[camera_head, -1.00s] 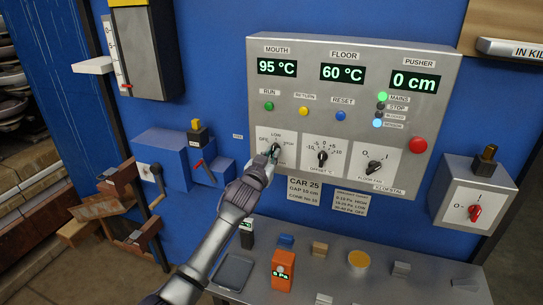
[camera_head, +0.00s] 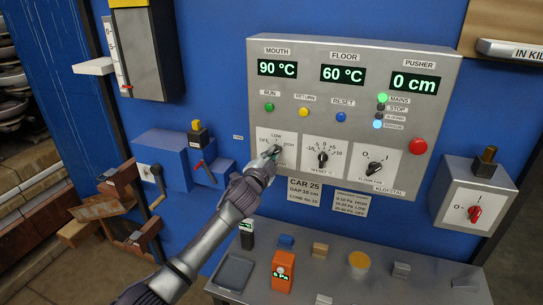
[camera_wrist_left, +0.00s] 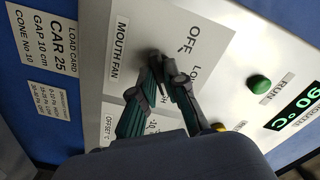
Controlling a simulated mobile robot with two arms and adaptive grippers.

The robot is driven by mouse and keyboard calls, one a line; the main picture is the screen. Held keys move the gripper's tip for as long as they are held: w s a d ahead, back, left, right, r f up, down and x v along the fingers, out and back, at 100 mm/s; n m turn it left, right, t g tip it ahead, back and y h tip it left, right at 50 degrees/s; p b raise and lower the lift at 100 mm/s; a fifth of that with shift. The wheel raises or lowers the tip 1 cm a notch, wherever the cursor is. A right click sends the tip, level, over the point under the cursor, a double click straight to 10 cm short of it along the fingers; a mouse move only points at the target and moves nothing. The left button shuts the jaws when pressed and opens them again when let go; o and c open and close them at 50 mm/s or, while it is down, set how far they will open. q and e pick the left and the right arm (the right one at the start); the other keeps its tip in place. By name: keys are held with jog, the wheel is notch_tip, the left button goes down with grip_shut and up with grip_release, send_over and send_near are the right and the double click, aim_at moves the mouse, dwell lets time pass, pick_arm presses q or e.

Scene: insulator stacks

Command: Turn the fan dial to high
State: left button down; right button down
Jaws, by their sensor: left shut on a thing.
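The mouth fan dial (camera_head: 277,148) is a black knob on a white plate at the lower left of the grey control panel (camera_head: 440,85). Its OFF, LOW and HIGH marks run from left to right. My left gripper (camera_head: 271,154) is at the dial from the lower left, shut on the knob. In the left wrist view the left gripper (camera_wrist_left: 163,68) closes around the dark knob (camera_wrist_left: 153,54), beside the MOUTH FAN label. The fingers hide most of the knob and part of the HIGH mark, so the exact pointer direction is unclear. My right gripper is not in view.
An offset dial (camera_head: 322,158) and a floor fan dial (camera_head: 374,168) sit right of the mouth fan dial. A red button (camera_head: 418,146) is farther right. Below, a metal table (camera_head: 330,275) carries an orange meter (camera_head: 283,271) and small blocks.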

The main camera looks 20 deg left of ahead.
pick_arm(q)
jog(key=shift+f+m, duration=0.1)
jog(key=shift+m, duration=0.5)
jog(key=c, duration=1.2)
grip_release()
jog(key=s, duration=1.2)
jog(key=shift+a, duration=0.25)
